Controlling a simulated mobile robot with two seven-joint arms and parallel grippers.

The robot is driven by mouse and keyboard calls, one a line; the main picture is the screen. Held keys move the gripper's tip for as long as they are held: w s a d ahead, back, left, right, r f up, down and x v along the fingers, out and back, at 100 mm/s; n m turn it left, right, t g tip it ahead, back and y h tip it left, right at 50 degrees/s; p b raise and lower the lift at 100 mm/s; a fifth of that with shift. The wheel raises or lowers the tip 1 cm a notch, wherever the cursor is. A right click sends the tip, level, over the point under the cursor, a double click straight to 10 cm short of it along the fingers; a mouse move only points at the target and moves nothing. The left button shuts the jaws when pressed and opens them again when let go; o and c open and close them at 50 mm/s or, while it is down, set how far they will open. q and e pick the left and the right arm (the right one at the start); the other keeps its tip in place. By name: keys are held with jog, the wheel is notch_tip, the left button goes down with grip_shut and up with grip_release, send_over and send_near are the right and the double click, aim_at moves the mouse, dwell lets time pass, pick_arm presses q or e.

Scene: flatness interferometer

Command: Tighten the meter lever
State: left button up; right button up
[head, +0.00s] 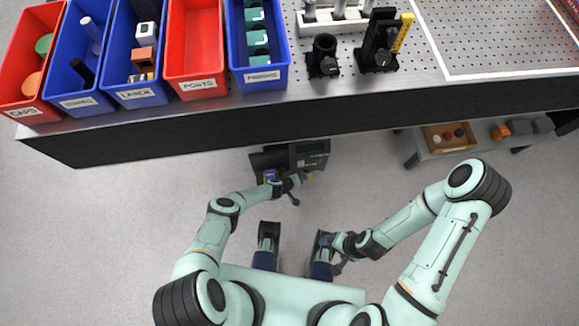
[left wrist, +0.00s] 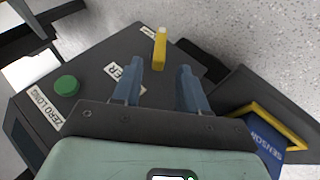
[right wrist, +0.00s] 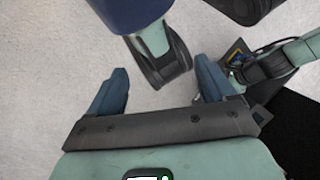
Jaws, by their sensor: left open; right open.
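The meter is a dark box (head: 312,150) below the front of the bench in the head view; my left arm partly covers it. In the left wrist view its top (left wrist: 75,62) carries a green button (left wrist: 67,85), a label reading "ZERO LONG" and a partly hidden label ending in "ER". The small yellow lever (left wrist: 160,50) with a pale end stands out just beyond my left gripper (left wrist: 158,72). That gripper is open, its fingers on either side of the lever's line, with nothing held. My right gripper (right wrist: 162,75) is open and empty over the floor, near my base.
A blue "SENSOR" panel (left wrist: 262,140) with a yellow edge lies right of my left fingers. Above is the bench (head: 200,120) with red and blue labelled bins and black optical mounts (head: 378,45). A low shelf (head: 430,150) stands to the right. Floor between is clear.

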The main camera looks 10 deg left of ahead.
pick_arm(q)
jog(key=p+v, duration=0.4)
jog(key=v, duration=0.5)
pick_arm(e)
jog(key=shift+g, duration=0.4)
jog(key=shift+s+r, duration=0.35)
jog(key=shift+r, duration=0.4)
jog(key=shift+s+r, duration=0.3)
jog(key=shift+r, duration=0.4)
jog(key=shift+s+r, duration=0.35)
jog(key=shift+r, duration=0.4)
pick_arm(q)
jog(key=shift+r, duration=0.1)
